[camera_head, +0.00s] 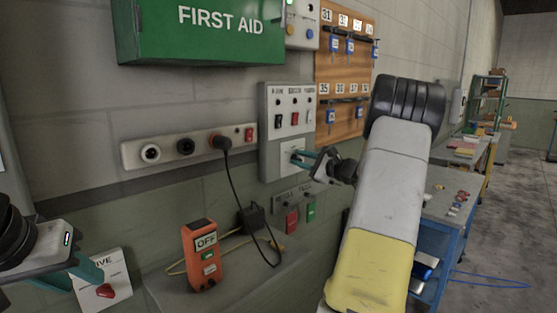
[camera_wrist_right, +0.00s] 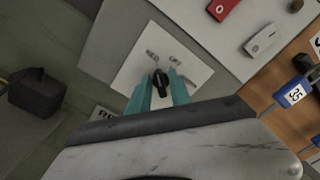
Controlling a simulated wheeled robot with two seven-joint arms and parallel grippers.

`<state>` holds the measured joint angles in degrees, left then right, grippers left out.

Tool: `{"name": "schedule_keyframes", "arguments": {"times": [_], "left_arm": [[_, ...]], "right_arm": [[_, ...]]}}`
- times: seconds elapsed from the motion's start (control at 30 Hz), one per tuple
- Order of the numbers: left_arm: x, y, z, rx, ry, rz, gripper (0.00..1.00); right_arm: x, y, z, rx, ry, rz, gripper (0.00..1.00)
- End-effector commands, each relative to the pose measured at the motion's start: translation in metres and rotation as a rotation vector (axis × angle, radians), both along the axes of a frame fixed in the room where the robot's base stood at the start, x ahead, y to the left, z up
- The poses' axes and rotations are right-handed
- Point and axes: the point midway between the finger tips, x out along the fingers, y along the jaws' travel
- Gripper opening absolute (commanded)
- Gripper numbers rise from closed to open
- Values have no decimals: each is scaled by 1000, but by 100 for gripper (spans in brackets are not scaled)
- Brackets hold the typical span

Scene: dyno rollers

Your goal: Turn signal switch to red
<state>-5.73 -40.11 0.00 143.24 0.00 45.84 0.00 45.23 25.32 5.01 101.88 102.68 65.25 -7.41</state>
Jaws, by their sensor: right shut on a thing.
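The plate is on the lower part of a grey wall panel (camera_head: 269,140). My right gripper (camera_head: 300,157) reaches the plate, and in the right wrist view its teal fingers (camera_wrist_right: 160,92) are shut on the knob, one on each side. The knob's setting is unclear. My left gripper (camera_head: 88,275) is at the lower left, away from the panel; its opening is hard to judge.
Above the knob are red (camera_head: 294,119) and light rocker switches. A socket strip (camera_head: 200,147) with a black plug is to the left. An orange OFF device (camera_head: 202,255) stands on the ledge below. Red (camera_head: 292,222) and green (camera_head: 311,212) buttons sit beneath the panel. A key board (camera_head: 340,70) is right.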

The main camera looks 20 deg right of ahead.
Motion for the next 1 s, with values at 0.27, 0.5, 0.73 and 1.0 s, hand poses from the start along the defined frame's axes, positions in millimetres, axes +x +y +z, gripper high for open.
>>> {"name": "schedule_keyframes", "arguments": {"times": [0.27, 0.5, 0.73, 1.0], "left_arm": [[0, 0, 0, 0, 0, 0, 36], [0, 0, 0, 0, 0, 0, 36], [0, 0, 0, 0, 0, 0, 36], [0, 0, 0, 0, 0, 0, 36]], "right_arm": [[-1, 0, -2, -26, -8, 0, 0], [-1, 0, -2, -26, -7, -1, 0], [-1, 0, -1, -25, -7, 0, 33], [-7, -4, -1, -26, -9, -2, 33]]}}
